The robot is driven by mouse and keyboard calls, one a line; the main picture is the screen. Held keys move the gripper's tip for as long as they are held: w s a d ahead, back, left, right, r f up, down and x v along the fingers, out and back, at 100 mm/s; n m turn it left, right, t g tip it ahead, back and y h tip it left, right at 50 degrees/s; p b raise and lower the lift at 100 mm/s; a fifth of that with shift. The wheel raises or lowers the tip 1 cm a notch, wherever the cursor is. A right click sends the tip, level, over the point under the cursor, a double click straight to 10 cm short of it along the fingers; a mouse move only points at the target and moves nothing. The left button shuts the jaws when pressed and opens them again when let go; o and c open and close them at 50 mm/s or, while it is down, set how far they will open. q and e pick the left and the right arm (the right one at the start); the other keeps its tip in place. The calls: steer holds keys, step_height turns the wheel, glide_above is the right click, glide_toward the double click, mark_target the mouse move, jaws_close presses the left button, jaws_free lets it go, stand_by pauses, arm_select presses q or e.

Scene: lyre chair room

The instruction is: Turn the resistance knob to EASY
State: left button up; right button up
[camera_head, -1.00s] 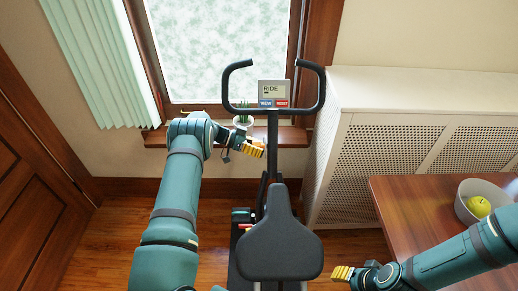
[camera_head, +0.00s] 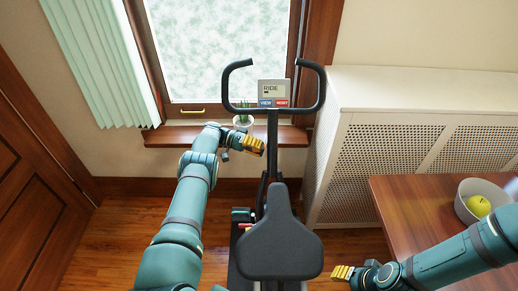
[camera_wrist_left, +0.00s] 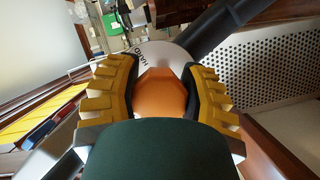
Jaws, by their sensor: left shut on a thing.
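The resistance knob is an orange, many-sided knob (camera_wrist_left: 160,94) in the left wrist view. No EASY mark shows; my gripper covers much of the plate. The yellow ridged fingers of my left gripper (camera_wrist_left: 160,90) are shut on the knob, one on each side. In the head view, my left gripper (camera_head: 252,145) is at the left of the exercise bike's post (camera_head: 272,135), and the knob is hidden there. My right gripper (camera_head: 343,272) is low and apart from the bike; its jaw gap is unclear.
The bike has a black seat (camera_head: 279,245), handlebars (camera_head: 318,90) and a console (camera_head: 273,89) reading RIDE. A potted plant (camera_head: 242,122) stands on the window sill behind. A wooden table (camera_head: 410,205) with a bowl (camera_head: 465,210) of green fruit is at right.

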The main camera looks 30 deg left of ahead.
arm_select(q)
steer(key=shift+n, duration=0.5)
steer(key=o, duration=1.2)
steer(key=shift+a+r, duration=0.1)
